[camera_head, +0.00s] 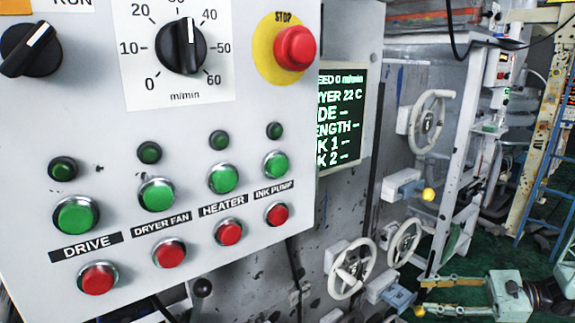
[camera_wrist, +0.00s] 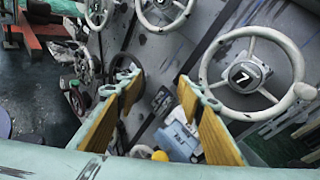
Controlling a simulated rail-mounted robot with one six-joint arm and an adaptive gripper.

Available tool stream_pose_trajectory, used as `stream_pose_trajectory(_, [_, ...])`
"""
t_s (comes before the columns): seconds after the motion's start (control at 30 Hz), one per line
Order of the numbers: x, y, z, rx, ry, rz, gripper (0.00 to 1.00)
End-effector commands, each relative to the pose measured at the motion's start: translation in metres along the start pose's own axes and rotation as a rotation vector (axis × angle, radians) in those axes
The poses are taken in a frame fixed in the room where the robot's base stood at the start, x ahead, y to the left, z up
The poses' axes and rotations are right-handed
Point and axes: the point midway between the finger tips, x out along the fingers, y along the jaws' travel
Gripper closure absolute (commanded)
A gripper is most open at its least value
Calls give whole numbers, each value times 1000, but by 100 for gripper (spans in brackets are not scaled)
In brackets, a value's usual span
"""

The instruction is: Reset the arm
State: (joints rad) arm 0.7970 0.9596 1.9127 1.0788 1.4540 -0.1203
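My gripper (camera_head: 452,296) shows at the lower right of the head view, reaching in from the right edge with its two yellow-padded fingers spread apart. In the wrist view my gripper (camera_wrist: 165,115) also shows its fingers wide apart, with nothing between the pads. White handwheels stand beyond it; the wheel marked 7 (camera_wrist: 243,75) is close to the right finger in the wrist view. I cannot tell whether the finger touches anything. The rest of my arm is mostly out of view at the right.
A control panel (camera_head: 110,225) with a red stop button (camera_head: 295,48) fills the left of the head view. Behind it are a dark display (camera_head: 340,115), handwheels (camera_head: 351,269) and a yellow-knobbed lever (camera_head: 429,194). A blue ladder (camera_head: 555,165) stands at right. Green floor (camera_head: 490,240) is open near my gripper.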

Motion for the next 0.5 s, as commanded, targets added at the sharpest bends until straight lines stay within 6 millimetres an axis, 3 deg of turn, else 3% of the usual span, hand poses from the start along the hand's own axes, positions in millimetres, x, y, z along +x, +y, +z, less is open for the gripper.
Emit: stream_pose_trajectory(0.5, [31,11,88,-125,72,196,65])
